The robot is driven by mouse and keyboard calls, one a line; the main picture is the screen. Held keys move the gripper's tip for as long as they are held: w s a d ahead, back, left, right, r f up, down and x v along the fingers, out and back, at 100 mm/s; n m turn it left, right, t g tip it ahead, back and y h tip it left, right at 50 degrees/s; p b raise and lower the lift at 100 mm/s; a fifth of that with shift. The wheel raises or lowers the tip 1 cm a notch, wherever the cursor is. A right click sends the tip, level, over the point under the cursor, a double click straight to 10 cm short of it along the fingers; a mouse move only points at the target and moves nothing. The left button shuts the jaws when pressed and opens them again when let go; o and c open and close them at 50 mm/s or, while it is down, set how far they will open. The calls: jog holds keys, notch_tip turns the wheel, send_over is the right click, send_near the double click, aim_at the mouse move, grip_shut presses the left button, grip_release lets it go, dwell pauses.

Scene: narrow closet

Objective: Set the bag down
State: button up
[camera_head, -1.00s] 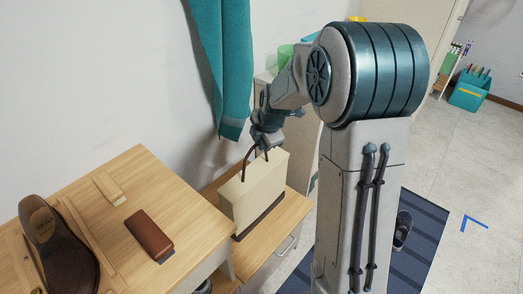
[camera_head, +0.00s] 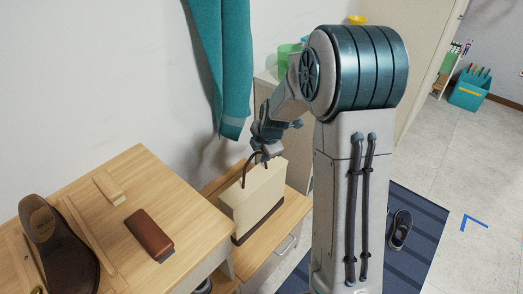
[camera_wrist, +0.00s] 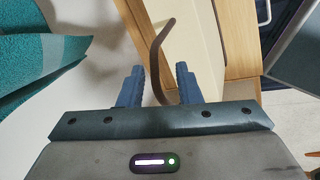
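The bag (camera_head: 257,203) is cream with a dark brown base band and brown handles. It stands upright on the lower wooden cabinet top (camera_head: 268,238) beside the taller desk, and its base appears to rest there. My gripper (camera_head: 262,153) is just above the bag at its handles. In the wrist view my gripper (camera_wrist: 160,80) has its two blue fingers apart. A brown handle (camera_wrist: 157,50) passes through the gap, with space visible on both sides. The cream bag (camera_wrist: 197,40) shows beyond it. The far side of the bag is hidden.
The wooden desk (camera_head: 180,205) at left holds a brown case (camera_head: 149,234) and a brown shoe (camera_head: 58,245). A teal cloth (camera_head: 226,75) hangs on the wall close to my gripper. A striped blue rug (camera_head: 420,225) with a shoe (camera_head: 400,229) lies on the floor.

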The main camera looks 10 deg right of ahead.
jog(key=v, duration=1.1)
jog(key=s+a+r+m+g+h, duration=0.1)
jog(key=s+r+m, duration=0.1)
jog(key=s+m, duration=1.9)
jog(key=shift+s+a+g, duration=0.15)
jog(key=shift+s+g, duration=0.25)
jog(key=shift+s, duration=0.8)
jog(key=shift+r, duration=0.1)
